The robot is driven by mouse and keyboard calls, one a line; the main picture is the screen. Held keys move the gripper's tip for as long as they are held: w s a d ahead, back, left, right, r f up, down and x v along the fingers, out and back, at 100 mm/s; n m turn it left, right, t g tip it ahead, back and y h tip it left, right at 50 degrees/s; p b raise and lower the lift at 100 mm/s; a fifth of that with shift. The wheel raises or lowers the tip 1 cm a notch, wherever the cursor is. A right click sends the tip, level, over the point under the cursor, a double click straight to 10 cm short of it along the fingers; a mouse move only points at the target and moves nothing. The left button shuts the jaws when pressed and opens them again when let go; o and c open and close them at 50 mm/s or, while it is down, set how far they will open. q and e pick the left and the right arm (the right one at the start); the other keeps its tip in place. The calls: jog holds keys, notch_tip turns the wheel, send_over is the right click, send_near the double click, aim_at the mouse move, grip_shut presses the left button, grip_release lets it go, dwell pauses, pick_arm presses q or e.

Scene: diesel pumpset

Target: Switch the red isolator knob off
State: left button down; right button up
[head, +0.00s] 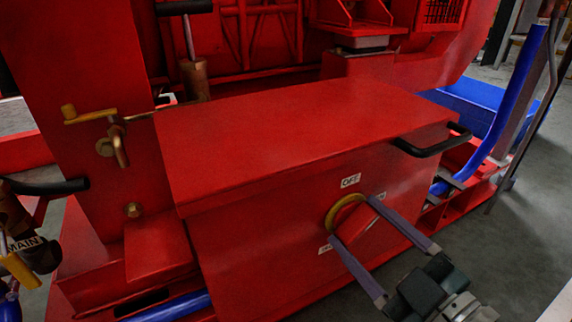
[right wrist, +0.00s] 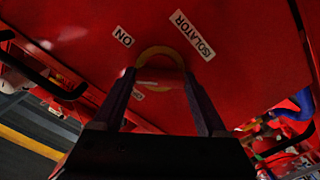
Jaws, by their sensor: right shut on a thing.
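The red isolator knob (head: 358,232) sits in a yellow ring (head: 342,207) on the front of a red box. My right gripper (head: 354,220) is shut on the knob, one finger on each side of it. An OFF label (head: 350,181) is above the ring; two other labels are partly hidden by the fingers. In the right wrist view the fingers flank the yellow ring (right wrist: 160,54), with an ON label (right wrist: 123,37) and an ISOLATOR label (right wrist: 192,35) beyond it. A short white mark shows between the fingers. I cannot tell which label the knob points to. My left gripper is not in view.
The red box has a black handle (head: 432,142) at its right end. A brass lever (head: 90,115) is on the red panel to the left. A black bar and a part marked MAIN (head: 24,243) are at the left edge. Open grey floor (head: 480,245) lies at the right.

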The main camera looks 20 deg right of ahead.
jog(key=n, duration=0.4)
jog(key=shift+n, duration=0.3)
jog(key=n, duration=0.4)
jog(key=shift+n, duration=0.6)
jog(key=o, duration=1.3)
jog(key=shift+s, duration=0.1)
jog(key=shift+s, duration=0.35)
jog(key=s+p, duration=0.2)
jog(key=s, duration=0.7)
jog(key=shift+d+p, duration=0.35)
jog(key=shift+d, duration=0.1)
